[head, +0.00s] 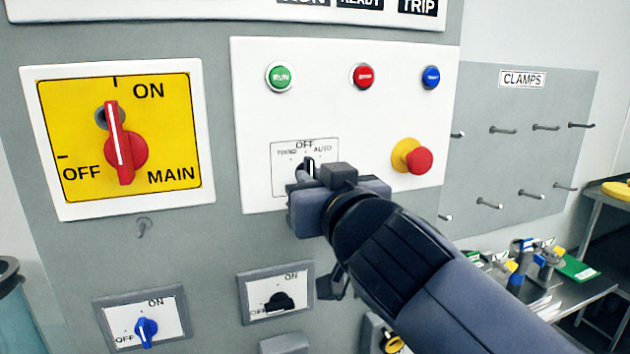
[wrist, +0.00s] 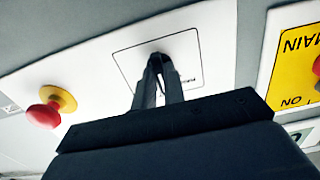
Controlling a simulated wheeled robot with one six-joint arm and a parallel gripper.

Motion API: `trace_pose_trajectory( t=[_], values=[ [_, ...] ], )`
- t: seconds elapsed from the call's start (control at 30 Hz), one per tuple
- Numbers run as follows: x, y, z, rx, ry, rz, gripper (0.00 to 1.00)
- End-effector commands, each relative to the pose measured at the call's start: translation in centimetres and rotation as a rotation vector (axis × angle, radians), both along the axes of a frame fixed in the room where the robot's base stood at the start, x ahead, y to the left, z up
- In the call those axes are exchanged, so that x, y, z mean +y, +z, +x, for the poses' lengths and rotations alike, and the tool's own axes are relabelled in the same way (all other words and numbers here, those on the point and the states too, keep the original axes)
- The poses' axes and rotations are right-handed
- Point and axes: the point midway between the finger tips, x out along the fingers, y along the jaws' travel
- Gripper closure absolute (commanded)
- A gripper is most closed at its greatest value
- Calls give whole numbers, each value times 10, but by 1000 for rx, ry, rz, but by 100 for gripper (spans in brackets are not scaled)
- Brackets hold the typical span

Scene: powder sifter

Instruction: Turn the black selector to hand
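The black selector (head: 311,167) is on the white control panel, on a small plate marked OFF at the top and AUTO at the upper right; the left label is too small to read surely. Its white pointer line stands about upright, toward OFF. My gripper (head: 306,176) is at the selector, with one finger just left of the knob in the head view. In the wrist view my gripper's fingers (wrist: 159,75) reach the plate with a narrow gap between them and hide most of the knob. Whether they press on it does not show.
A red emergency button on a yellow collar (head: 419,161) sticks out right of my gripper. Green, red and blue buttons lie above. A red MAIN switch (head: 126,148) is at left. Blue (head: 146,331) and black (head: 280,302) switches sit below. Pegs and a clamp table are at right.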

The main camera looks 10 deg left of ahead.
Motion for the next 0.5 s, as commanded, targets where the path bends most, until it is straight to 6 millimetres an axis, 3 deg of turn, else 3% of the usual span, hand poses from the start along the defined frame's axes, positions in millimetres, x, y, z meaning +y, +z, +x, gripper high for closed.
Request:
trace_pose_trajectory(
  t=[0.13, 0.5],
  values=[
    [0, 0, 0, 0, 0, 0, 100],
    [0, 0, 0, -11, 0, -19, 100]
  ],
)
